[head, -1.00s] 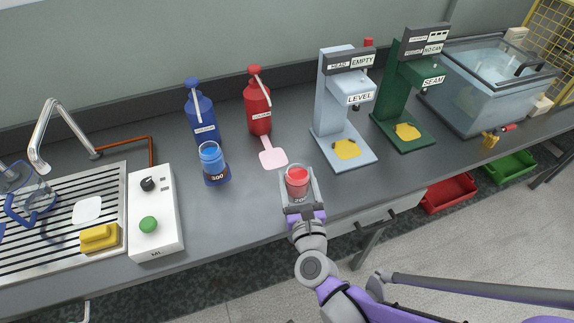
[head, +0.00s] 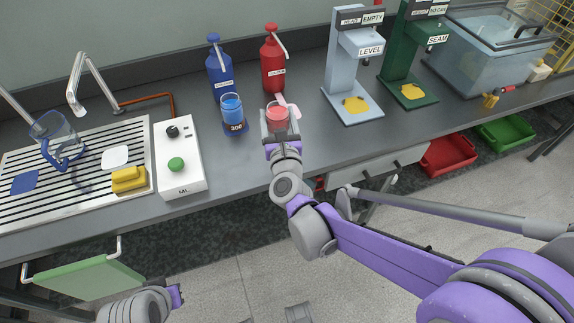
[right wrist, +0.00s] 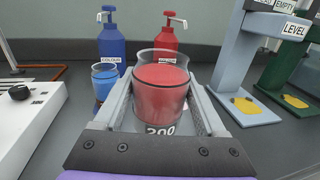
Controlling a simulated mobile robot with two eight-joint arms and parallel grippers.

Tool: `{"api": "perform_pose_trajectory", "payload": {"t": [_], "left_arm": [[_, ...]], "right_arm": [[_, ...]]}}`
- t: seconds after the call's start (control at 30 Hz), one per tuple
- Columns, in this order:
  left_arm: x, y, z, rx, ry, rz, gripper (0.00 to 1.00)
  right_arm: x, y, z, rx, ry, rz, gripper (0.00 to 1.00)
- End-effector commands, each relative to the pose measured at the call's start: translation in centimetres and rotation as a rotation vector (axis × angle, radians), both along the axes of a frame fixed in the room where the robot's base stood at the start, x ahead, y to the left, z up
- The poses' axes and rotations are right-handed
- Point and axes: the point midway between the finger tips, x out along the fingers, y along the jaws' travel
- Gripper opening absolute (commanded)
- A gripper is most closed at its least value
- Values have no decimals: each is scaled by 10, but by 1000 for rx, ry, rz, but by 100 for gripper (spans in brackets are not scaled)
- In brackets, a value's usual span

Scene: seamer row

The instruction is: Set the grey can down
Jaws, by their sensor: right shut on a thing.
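No plainly grey can shows. My right gripper (head: 277,117) is shut on a clear jar with red contents (head: 277,124), one finger on each side. The jar is upright in the right wrist view (right wrist: 160,95), with "200" at its bottom edge. In the head view it overlaps the pink spatula-shaped patch (head: 291,108) in front of the red pump bottle (head: 273,62). I cannot tell whether its base touches the counter. My left arm shows at the bottom left; its gripper's fingers cannot be made out.
A blue jar (head: 232,108) marked 300 stands just left, before the blue pump bottle (head: 220,68). The control box (head: 180,158) is farther left. The LEVEL machine (head: 350,70) and green SEAM machine (head: 408,60) are right. Bare counter (head: 325,150) lies right of the held jar.

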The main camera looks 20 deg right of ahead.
Motion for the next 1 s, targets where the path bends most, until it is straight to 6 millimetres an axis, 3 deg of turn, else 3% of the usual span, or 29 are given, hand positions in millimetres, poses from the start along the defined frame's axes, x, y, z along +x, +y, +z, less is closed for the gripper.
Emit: {"api": "perform_pose_trajectory", "payload": {"t": [0.13, 0.33, 0.57, 0.77, 1.0], "left_arm": [[0, 0, -5, 0, 2, 0, 0], [0, 0, -18, 0, 6, 0, 0], [0, 0, -23, 0, 8, 0, 0], [0, 0, -34, 0, 11, 0, 0], [-1, 0, -34, 0, 11, 0, 0]], "right_arm": [[6, 5, -11, -1, 0, 9, 3], [6, 5, -50, 0, 0, 9, 3], [6, 5, -68, 0, 0, 8, 3], [6, 5, -96, -1, 0, 8, 3], [5, 5, -99, -1, -1, 8, 3]]}}
